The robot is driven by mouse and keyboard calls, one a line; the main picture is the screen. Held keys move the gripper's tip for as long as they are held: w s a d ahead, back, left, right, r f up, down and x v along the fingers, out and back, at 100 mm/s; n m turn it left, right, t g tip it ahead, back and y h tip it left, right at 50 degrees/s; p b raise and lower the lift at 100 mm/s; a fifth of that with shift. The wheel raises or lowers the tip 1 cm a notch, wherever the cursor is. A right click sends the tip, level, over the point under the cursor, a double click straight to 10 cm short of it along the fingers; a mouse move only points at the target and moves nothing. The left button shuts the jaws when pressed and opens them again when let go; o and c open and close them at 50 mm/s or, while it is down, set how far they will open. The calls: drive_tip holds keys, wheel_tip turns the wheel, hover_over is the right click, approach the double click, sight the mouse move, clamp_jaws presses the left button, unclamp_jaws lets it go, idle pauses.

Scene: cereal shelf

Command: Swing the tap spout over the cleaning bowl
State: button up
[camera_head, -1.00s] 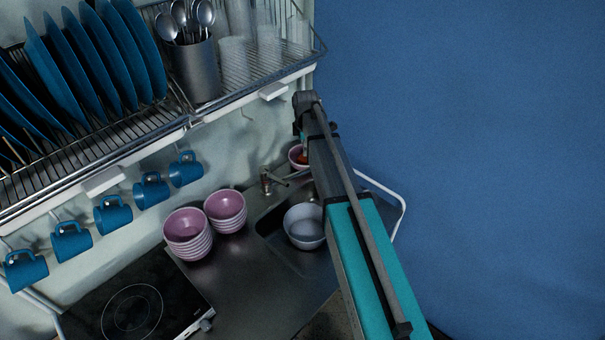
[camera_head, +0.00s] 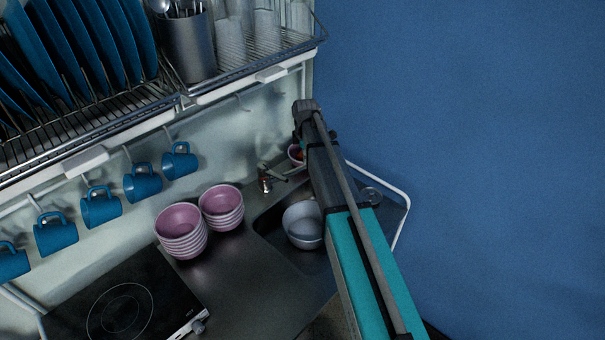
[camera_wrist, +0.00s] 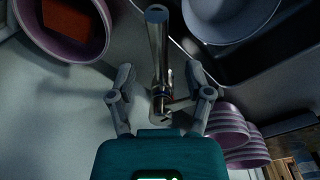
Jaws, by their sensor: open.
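The metal tap (camera_head: 265,183) stands at the back of the sink, its spout (camera_head: 284,175) pointing right. In the wrist view the spout (camera_wrist: 156,45) runs up the picture between the fingers of my open gripper (camera_wrist: 158,75), with a finger on each side and no clear contact. The grey cleaning bowl (camera_head: 303,222) sits in the sink; in the wrist view this bowl (camera_wrist: 228,18) is to the right of the spout tip. The spout tip is beside the bowl, not above it. In the head view my arm hides the gripper.
A pink bowl with an orange item (camera_wrist: 70,20) lies left of the spout in the wrist view. Stacked pink bowls (camera_head: 181,232) stand left of the sink (camera_head: 268,222). Blue mugs (camera_head: 101,208) hang below the dish rack (camera_head: 150,110). A hob (camera_head: 125,305) is lower left.

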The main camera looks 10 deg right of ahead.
sight(305, 168)
drive_tip(key=shift+w+f+b, duration=0.2)
drive_tip(key=shift+f+b, duration=2.9)
drive_tip(key=shift+f, duration=0.3)
